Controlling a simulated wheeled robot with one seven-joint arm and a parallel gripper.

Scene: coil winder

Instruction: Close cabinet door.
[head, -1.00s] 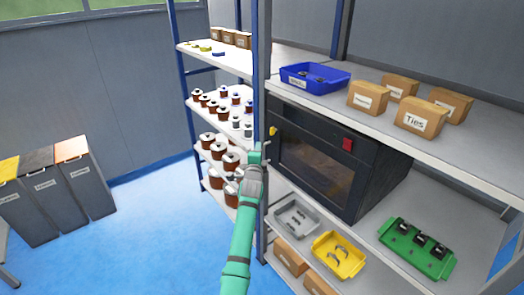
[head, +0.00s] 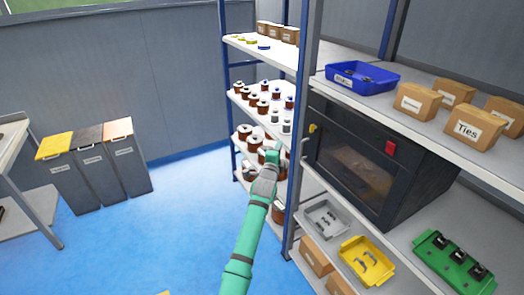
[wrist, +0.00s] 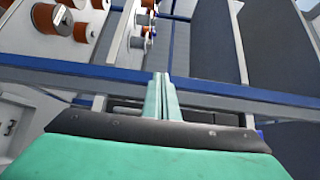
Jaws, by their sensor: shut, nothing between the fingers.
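The dark cabinet (head: 420,172) stands on the middle shelf of the right-hand rack. Its windowed door (head: 355,168) appears to lie flat against the front, though I cannot tell if it is fully shut. My gripper (head: 272,154) is left of the cabinet, in front of the spool shelves and apart from the door. In the wrist view my gripper (wrist: 161,92) is shut and empty, with its fingers together against a blue rail behind.
A blue rack post (head: 300,130) stands between my gripper and the cabinet. Spools (head: 245,132) fill the shelves behind my gripper. The blue floor (head: 150,235) at left is mostly clear.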

